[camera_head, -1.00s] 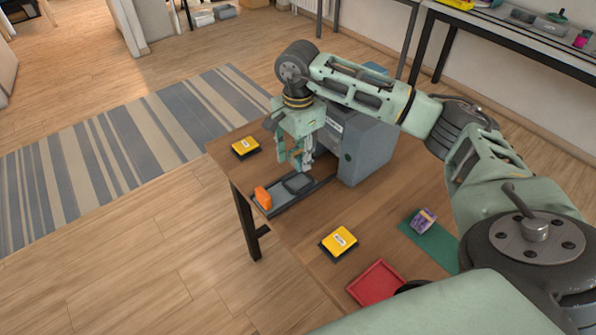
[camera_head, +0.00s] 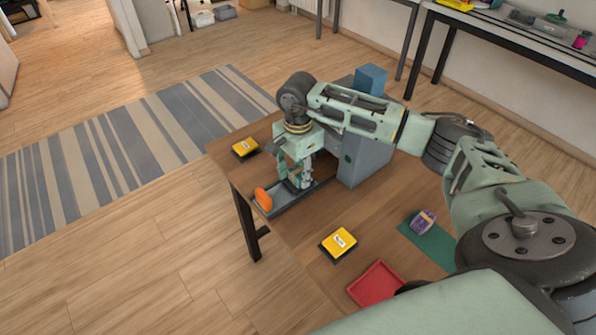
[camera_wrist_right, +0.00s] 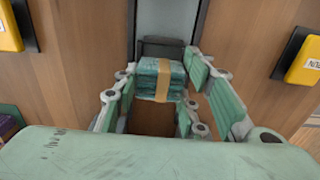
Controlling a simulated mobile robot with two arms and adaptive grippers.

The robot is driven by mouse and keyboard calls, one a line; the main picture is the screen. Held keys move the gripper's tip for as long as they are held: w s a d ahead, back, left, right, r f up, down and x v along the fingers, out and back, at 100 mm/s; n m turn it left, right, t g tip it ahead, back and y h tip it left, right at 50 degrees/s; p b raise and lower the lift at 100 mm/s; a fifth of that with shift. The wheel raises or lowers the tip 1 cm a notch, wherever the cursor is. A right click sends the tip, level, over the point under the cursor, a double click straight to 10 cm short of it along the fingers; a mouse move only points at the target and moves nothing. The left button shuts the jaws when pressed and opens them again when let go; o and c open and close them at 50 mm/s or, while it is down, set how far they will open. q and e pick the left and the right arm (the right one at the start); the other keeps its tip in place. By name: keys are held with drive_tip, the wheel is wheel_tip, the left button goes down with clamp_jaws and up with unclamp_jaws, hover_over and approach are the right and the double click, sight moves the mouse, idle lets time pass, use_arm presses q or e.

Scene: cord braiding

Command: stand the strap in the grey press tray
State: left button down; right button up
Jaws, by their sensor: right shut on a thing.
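The strap (camera_wrist_right: 161,78) is a folded teal bundle with a tan band, seen in the right wrist view between the fingers of my right gripper (camera_wrist_right: 160,100). In the head view my right gripper (camera_head: 299,183) points down over the grey press tray (camera_head: 285,204) and is shut on the strap, which is mostly hidden there by the fingers. The tray also shows in the right wrist view as a grey strip (camera_wrist_right: 168,18) beyond the strap. I cannot tell whether the strap touches the tray floor. My left gripper is not in view.
A grey press housing (camera_head: 366,160) stands right beside the tray, and an orange piece (camera_head: 263,199) is at its near end. Yellow blocks lie behind (camera_head: 245,147) and in front (camera_head: 339,243). A red tray (camera_head: 376,284) and a purple item (camera_head: 423,221) on a green mat are nearer.

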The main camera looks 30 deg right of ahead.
sight(298, 171)
drive_tip(key=o, duration=0.5)
drive_tip(key=shift+f, duration=0.15)
drive_tip(key=o, duration=0.5)
drive_tip(key=shift+r+p, duration=0.6)
drive_tip(key=shift+r, duration=0.05)
drive_tip(key=shift+r+b, duration=1.25)
drive_tip(key=shift+r, duration=4.7)
